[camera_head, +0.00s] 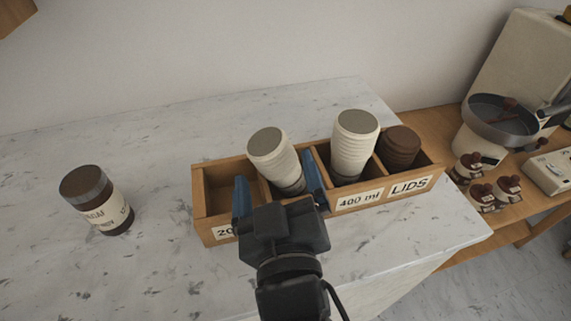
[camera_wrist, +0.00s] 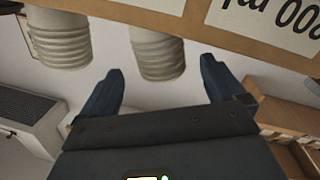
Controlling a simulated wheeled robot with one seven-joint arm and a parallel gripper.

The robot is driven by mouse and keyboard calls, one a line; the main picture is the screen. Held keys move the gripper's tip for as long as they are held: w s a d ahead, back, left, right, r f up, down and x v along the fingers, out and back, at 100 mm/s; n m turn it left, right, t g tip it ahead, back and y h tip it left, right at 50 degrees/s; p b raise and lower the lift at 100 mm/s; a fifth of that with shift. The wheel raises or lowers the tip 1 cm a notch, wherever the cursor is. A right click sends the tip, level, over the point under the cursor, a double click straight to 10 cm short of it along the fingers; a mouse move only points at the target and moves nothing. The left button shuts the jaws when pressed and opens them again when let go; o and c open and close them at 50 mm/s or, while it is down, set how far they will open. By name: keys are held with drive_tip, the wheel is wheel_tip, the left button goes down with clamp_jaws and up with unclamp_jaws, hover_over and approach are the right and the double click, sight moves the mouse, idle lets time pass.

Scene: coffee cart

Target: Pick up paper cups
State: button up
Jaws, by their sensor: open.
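Two stacks of white paper cups stand upside down in a wooden organiser (camera_head: 270,214). The left stack (camera_head: 268,143) is in the second compartment from the left, and the right stack (camera_head: 355,130) is in the compartment marked 400 ml. My gripper (camera_head: 275,168) is open and empty, with its blue fingers on either side of the left stack in the head view. In the wrist view that stack (camera_wrist: 157,52) lies between and just beyond the fingertips (camera_wrist: 161,68). The other stack (camera_wrist: 58,38) is off to the left there. My gripper hides part of the organiser's front.
Brown lids (camera_head: 400,146) fill the right compartment; the leftmost compartment looks empty. A brown labelled jar (camera_head: 97,200) stands apart on the left of the marble counter (camera_head: 150,271). A coffee machine (camera_head: 512,80) and small jars (camera_head: 482,193) are at the right.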

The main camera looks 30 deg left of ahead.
sight(270, 148)
drive_tip(key=p+x, duration=0.1)
drive_tip(key=x, duration=0.5)
drive_tip(key=shift+w+a+p, duration=0.15)
drive_tip(key=shift+a+p, duration=0.1)
drive_tip(key=shift+p, duration=0.1)
drive_tip(key=shift+c, duration=0.3)
drive_tip(key=c, duration=1.5)
wheel_tip(270, 148, up, 10)
drive_tip(key=shift+r, duration=0.1)
drive_tip(key=shift+c, duration=0.2)
